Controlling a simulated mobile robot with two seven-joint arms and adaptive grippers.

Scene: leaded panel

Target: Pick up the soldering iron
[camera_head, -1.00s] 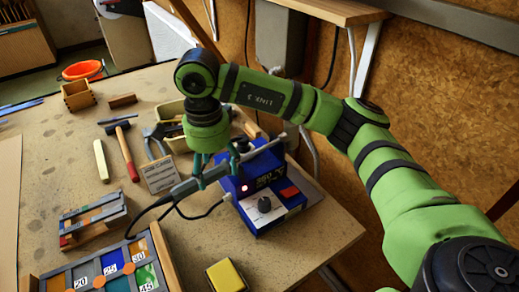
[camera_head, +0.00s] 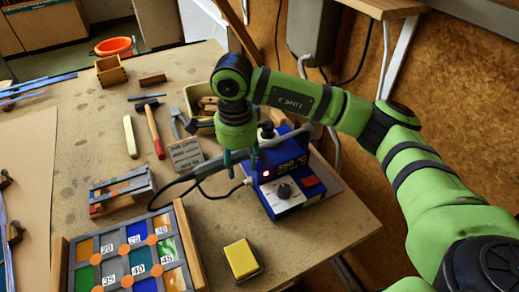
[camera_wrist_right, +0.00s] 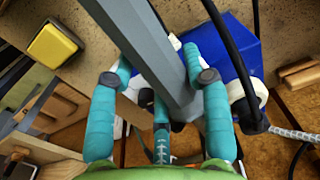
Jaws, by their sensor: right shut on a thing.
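The soldering iron (camera_head: 205,178) is a grey bar-like tool with a black cable trailing left from its end. My right gripper (camera_head: 241,168) is shut on it, beside the left of the blue soldering station (camera_head: 268,197). In the right wrist view the iron's grey body (camera_wrist_right: 150,45) runs between the teal fingers of my right gripper (camera_wrist_right: 160,75). The iron's far end is hidden behind the fingers and the station in the head view. My left gripper is not in view.
A yellow sponge (camera_head: 242,259) lies in front of the station. The leaded panel (camera_head: 135,250) in its wooden frame is at the front left. Bare bench lies around the sponge.

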